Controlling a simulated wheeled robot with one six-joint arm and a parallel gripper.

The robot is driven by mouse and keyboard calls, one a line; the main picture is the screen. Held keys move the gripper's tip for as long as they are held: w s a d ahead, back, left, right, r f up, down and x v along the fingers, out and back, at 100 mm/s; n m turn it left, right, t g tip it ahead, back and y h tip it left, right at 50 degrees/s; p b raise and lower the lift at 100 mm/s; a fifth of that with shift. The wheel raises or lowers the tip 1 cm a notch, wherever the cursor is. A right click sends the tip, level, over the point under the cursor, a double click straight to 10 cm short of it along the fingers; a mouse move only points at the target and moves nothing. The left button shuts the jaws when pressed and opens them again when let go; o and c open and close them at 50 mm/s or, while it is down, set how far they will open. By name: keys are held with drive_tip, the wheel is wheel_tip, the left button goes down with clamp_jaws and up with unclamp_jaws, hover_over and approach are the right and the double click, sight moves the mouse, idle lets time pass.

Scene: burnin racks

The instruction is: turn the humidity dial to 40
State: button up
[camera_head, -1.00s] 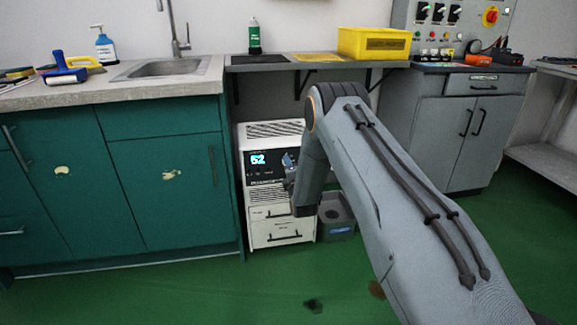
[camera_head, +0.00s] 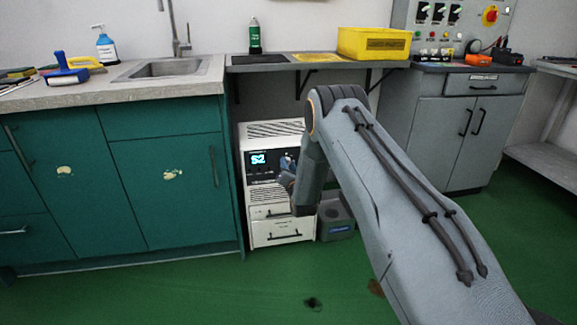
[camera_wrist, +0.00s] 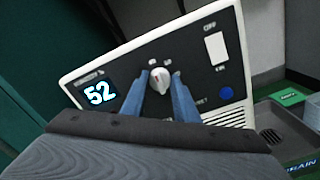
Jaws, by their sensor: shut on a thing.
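The white humidity unit (camera_head: 275,129) stands under the bench, with a black control panel and a lit display (camera_head: 258,160) that reads 52. In the wrist view the display (camera_wrist: 100,92) also reads 52. The white humidity dial (camera_wrist: 160,80) sits right of the display, a pale mark on its face. My gripper (camera_wrist: 161,77) is shut on the dial, one blue finger on each side. In the head view my gripper (camera_head: 287,178) is at the panel, partly hidden by my arm, and the dial is hard to make out.
A white rocker switch (camera_wrist: 216,47) and a blue button (camera_wrist: 226,93) are on the panel right of the dial. A grey drain bin (camera_head: 336,217) stands on the floor right of the unit. Teal cabinets (camera_head: 168,195) stand close on its left. The bench (camera_head: 275,68) is above.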

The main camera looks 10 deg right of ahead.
drive_tip(key=shift+f+n, duration=0.1)
drive_tip(key=shift+n, duration=0.2)
drive_tip(key=o, duration=1.1)
drive_tip(key=shift+c, duration=0.2)
drive_tip(key=shift+s, duration=0.15)
drive_tip(key=s+p, duration=0.1)
drive_tip(key=s, duration=0.6)
drive_tip(key=shift+s+p, duration=0.3)
drive_tip(key=shift+p, duration=0.05)
